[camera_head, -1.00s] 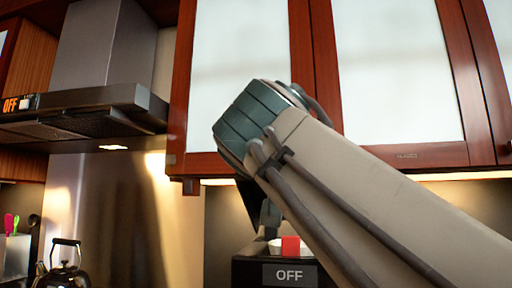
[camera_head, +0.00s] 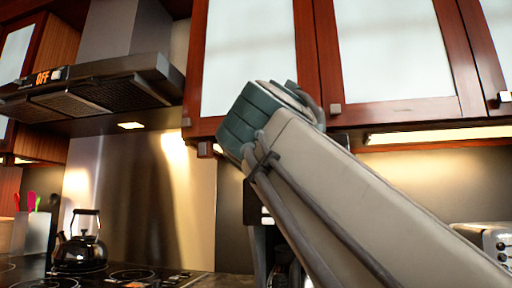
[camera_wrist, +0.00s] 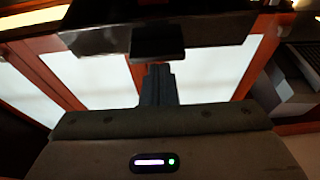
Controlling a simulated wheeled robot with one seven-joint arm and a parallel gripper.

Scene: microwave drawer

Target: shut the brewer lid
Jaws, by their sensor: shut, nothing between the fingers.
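In the wrist view, my gripper (camera_wrist: 158,72) shows its fingers together, with nothing held. A dark glossy slab with a block (camera_wrist: 157,42) jutting from it lies just beyond the fingertips. It looks like part of the brewer, perhaps its lid, but I cannot tell whether the fingers touch it. In the head view, my forearm covers the middle and hides most of what stands on the counter behind it. Dark parts show below my wrist, and I cannot separate brewer from gripper there. The lid's angle cannot be read.
A black kettle (camera_head: 80,247) stands on the stove (camera_head: 125,276) at left, under the range hood (camera_head: 95,88). Wall cabinets (camera_head: 252,55) hang above and behind my arm. A silver appliance (camera_head: 490,240) sits at the right edge. Some dark counter shows right of the stove.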

